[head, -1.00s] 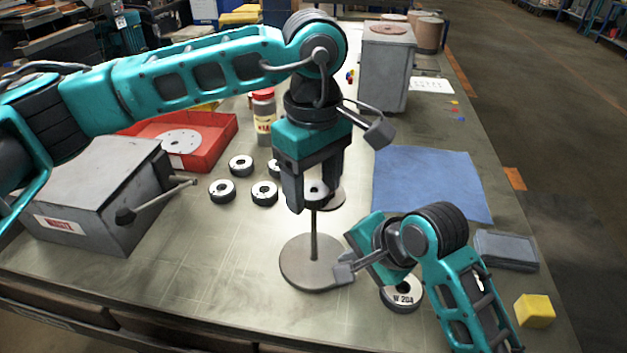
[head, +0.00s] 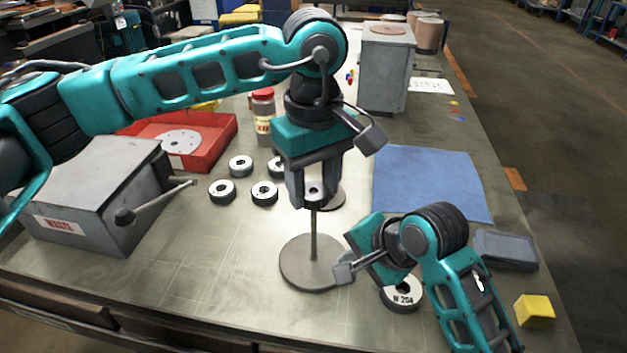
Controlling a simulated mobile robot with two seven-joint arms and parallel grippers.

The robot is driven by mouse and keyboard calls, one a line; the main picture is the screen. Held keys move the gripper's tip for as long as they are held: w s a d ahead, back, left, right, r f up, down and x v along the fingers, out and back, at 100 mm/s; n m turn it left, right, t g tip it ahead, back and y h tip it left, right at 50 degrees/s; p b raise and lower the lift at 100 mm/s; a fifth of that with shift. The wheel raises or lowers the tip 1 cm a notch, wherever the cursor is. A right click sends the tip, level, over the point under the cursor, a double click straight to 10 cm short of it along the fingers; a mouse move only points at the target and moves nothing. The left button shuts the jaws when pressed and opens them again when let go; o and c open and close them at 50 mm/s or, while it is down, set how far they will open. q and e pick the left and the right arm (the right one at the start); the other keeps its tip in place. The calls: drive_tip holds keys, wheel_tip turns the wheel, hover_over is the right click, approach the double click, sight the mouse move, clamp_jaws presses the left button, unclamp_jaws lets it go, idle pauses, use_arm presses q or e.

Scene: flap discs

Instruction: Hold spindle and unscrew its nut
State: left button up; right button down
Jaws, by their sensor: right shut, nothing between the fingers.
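The spindle's round grey base (head: 298,275) stands on the bench near the middle, with its thin rod (head: 314,232) upright. A small pale round piece with a dark centre (head: 313,189), apparently the nut, sits at the rod's top. My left gripper (head: 314,196) points down with one finger on each side of this piece. Whether the fingers press on it I cannot tell. My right gripper (head: 343,272) is shut and empty, low at the right edge of the spindle base. Whether it touches the base is unclear.
Several black-and-white discs (head: 264,193) lie left of the spindle. Another disc (head: 402,294) lies below my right wrist. A grey box with a lever (head: 95,195), a red tray (head: 215,150), a bottle (head: 263,118), a blue cloth (head: 428,182) and a yellow block (head: 534,311) stand around.

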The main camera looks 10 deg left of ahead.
use_arm(q)
drive_tip(key=c, duration=0.3)
drive_tip(key=n, duration=0.5)
drive_tip(key=shift+n, duration=0.3)
drive_tip(key=n, duration=0.8)
drive_tip(key=shift+n, duration=0.4)
drive_tip(key=n, duration=0.3)
drive_tip(key=shift+n, duration=0.4)
drive_tip(key=n, duration=0.3)
drive_tip(key=shift+n, duration=0.4)
drive_tip(key=n, duration=0.6)
drive_tip(key=shift+n, duration=0.3)
drive_tip(key=o, duration=0.8)
drive_tip(key=shift+c, duration=0.2)
